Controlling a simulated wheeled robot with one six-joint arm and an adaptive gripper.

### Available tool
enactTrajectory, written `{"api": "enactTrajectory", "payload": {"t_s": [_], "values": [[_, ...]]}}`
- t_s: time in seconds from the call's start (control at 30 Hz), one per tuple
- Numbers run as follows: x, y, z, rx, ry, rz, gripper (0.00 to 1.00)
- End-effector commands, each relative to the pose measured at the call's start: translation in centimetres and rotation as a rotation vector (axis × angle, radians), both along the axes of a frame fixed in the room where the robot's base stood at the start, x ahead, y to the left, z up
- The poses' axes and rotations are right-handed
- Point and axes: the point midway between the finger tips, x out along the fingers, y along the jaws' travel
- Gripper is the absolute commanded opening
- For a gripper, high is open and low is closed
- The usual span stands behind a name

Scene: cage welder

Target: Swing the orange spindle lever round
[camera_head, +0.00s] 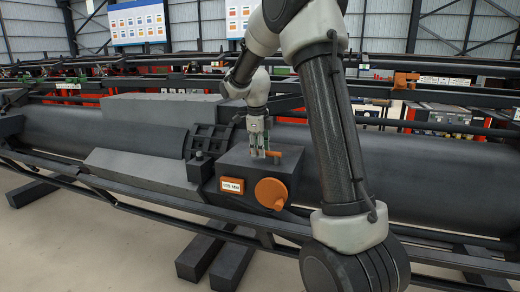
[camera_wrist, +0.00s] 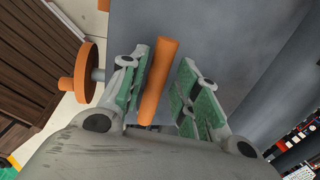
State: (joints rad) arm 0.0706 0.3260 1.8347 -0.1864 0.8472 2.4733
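The orange spindle lever (camera_wrist: 158,80) is a plain bar that lies between the two fingers in the wrist view. In the head view, a short orange part of it (camera_head: 274,154) shows beside the fingertips on top of the dark grey box. My gripper (camera_head: 259,151) points down over this box. In the wrist view my gripper (camera_wrist: 164,64) is open around the lever. The left finger is close to the bar, and a wider gap shows on the right. Whether either finger touches it I cannot tell.
An orange handwheel (camera_head: 271,193) sits on the front of the grey box (camera_head: 232,168), beside a labelled plate (camera_head: 232,185). The handwheel also shows in the wrist view (camera_wrist: 87,72). A large dark cylinder (camera_head: 95,135) and long rails (camera_head: 150,208) surround the box.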

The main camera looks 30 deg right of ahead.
Motion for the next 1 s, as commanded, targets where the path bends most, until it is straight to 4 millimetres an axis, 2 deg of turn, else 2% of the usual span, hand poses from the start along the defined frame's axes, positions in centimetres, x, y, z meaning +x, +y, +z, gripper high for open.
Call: {"api": "enactTrajectory", "payload": {"t_s": [0.3,0.43,0.8,1.0], "values": [[-0.1,0.0,0.0,0.001,0.002,0.001,0.41],[-0.1,0.2,1.0,0.001,0.001,0.001,0.41],[-1.1,1.4,8.6,0.000,-0.002,0.001,0.41],[-1.5,1.7,11.2,0.001,0.001,0.001,0.41]]}}
